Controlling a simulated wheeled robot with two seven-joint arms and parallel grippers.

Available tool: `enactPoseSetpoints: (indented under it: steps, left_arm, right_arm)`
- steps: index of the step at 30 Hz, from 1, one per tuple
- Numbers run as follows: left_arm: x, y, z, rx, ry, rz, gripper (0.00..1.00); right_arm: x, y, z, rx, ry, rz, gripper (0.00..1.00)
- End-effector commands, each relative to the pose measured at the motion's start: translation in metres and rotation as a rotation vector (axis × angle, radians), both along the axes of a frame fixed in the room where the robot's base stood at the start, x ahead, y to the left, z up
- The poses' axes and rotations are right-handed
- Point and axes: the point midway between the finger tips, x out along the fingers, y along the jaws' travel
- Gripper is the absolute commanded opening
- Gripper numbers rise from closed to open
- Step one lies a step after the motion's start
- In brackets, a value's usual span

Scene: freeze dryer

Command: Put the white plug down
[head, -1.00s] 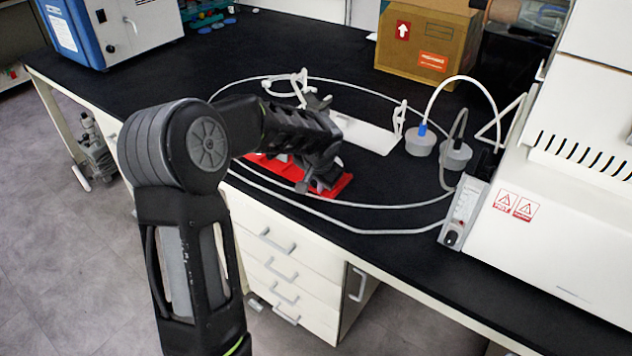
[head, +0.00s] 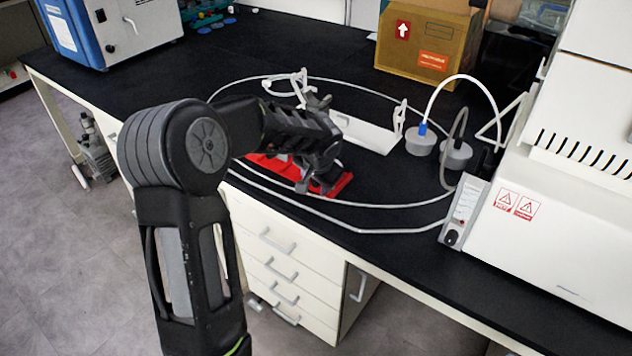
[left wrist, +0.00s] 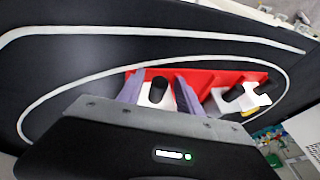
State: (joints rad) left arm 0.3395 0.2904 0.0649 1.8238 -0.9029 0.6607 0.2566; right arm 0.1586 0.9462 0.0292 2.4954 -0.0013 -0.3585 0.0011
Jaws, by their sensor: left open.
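My left gripper (head: 316,180) is over the red tray-like holder (head: 343,186) near the front edge of the black bench. In the left wrist view, the two grey-purple fingers of the left gripper (left wrist: 160,95) are apart. A white piece with a black cylindrical part, which looks like the white plug (left wrist: 146,97), sits between them at the red holder (left wrist: 205,77). I cannot tell whether the fingers touch it. Another white-and-black piece (left wrist: 228,98) lies at the right end of the holder. In the head view the gripper hides the plug. My right gripper is not in view.
A white cable (head: 395,206) loops around the holder on the bench. A white bracket-like stand (head: 365,133) is behind the gripper. Two grey round caps with hoses (head: 420,143) and the white machine (head: 560,215) are to the right. A cardboard box (head: 428,45) stands behind.

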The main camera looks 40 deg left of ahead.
Motion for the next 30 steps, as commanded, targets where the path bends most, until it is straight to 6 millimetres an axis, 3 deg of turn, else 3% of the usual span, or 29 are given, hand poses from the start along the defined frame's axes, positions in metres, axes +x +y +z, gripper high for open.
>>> enactPoseSetpoints:
  steps: [4,18,24,30]
  left_arm:
    - [0.0,0.001,0.016,0.0,0.001,0.001,0.42]
    - [-0.032,-0.029,0.099,0.001,-0.004,-0.001,0.42]
    - [-0.039,-0.035,0.116,0.0,0.0,-0.001,0.42]
    - [-0.04,-0.035,0.118,0.0,0.0,-0.001,0.42]
  right_arm:
    - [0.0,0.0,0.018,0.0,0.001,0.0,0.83]
    - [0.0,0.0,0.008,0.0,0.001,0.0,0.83]
    - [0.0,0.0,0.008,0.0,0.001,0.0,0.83]
    - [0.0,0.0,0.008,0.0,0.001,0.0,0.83]
